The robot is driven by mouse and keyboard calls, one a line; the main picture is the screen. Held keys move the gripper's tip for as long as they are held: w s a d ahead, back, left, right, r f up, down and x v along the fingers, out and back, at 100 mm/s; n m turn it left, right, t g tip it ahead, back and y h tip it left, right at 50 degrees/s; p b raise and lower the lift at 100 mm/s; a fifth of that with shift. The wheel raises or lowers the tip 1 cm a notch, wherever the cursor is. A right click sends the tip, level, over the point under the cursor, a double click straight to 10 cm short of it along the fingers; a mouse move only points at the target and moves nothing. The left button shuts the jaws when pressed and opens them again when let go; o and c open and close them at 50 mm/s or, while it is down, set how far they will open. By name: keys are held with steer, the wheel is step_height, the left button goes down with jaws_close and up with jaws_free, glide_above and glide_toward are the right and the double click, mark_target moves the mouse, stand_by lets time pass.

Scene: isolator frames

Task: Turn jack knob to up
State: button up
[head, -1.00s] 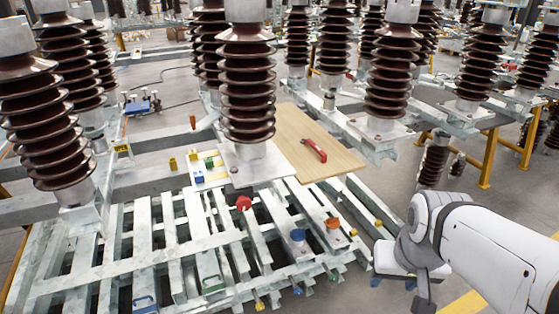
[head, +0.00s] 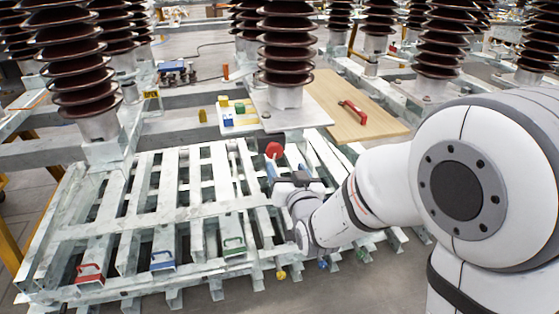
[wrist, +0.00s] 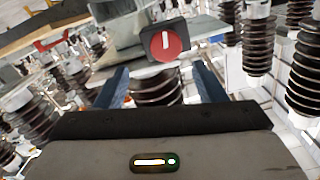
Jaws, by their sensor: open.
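A red round knob (head: 273,150) sits at the back end of the pale slatted frame. In the wrist view the red knob (wrist: 165,45) is on a black square plate and has a short white mark, about vertical in the picture and near the knob's top. No label on it is readable. My gripper (head: 287,172) is just in front of the knob. Its blue fingers are apart with nothing between them. In the wrist view my gripper (wrist: 160,84) has a finger on either side below the knob, which looks clear of both fingertips.
Red (head: 89,273), blue (head: 162,260) and green (head: 233,246) handles line the frame's front edge. A wooden board (head: 375,122) with a red handle (head: 353,112) lies behind, right. A tall brown insulator (head: 287,50) stands behind the knob. A white board (head: 228,127) holds coloured blocks.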

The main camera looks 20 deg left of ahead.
mark_target(276, 152)
steer(key=shift+y, duration=0.3)
steer(key=x, duration=0.8)
steer(key=shift+s+a, duration=0.15)
steer(key=shift+a, duration=0.1)
steer(key=shift+c, duration=0.2)
steer(key=c, duration=0.9)
steer(key=shift+b, duration=0.55)
